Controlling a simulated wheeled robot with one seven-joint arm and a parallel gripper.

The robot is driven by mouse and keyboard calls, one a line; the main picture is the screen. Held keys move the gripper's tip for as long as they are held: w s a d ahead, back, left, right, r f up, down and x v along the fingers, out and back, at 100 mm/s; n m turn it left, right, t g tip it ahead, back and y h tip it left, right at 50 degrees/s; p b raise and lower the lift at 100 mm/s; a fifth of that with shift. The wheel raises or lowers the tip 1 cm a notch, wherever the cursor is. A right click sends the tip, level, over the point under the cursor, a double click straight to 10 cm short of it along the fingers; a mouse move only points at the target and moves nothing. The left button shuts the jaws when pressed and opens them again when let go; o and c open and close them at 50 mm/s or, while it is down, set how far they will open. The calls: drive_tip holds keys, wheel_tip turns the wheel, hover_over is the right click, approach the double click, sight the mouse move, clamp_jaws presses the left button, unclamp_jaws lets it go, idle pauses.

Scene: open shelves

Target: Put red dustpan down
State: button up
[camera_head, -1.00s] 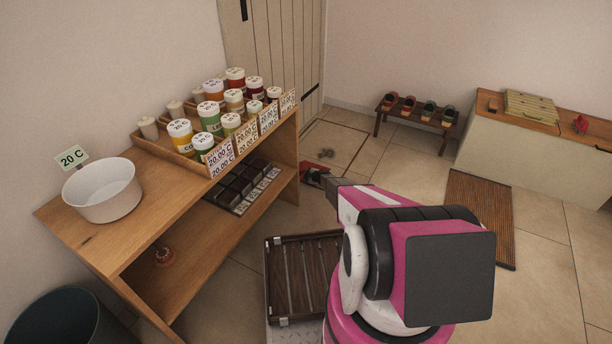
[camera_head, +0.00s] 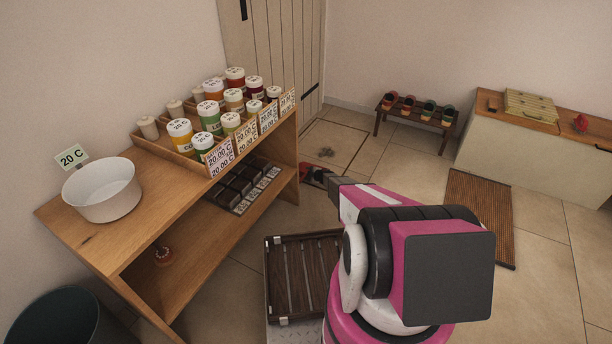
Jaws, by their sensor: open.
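The red dustpan (camera_head: 313,173) appears as a small red shape low at floor level, just past the right end of the wooden shelf unit. It is partly hidden by my arm. The dark end of my arm, with my gripper (camera_head: 334,187), is right beside it in the picture. My gripper is open, but its fingertips are mostly hidden. I cannot tell whether it touches the dustpan.
The wooden shelf unit (camera_head: 75,228) holds jars (camera_head: 210,117) and a white bowl (camera_head: 103,190). A low bench (camera_head: 416,112) and a slatted mat (camera_head: 480,215) are to the right. Floor between is clear.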

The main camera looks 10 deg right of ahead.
drive_tip(key=v, duration=0.9)
drive_tip(key=shift+s+d+r, duration=0.15)
drive_tip(key=shift+s+r, duration=0.05)
drive_tip(key=shift+s, duration=0.15)
drive_tip(key=shift+c, duration=0.3)
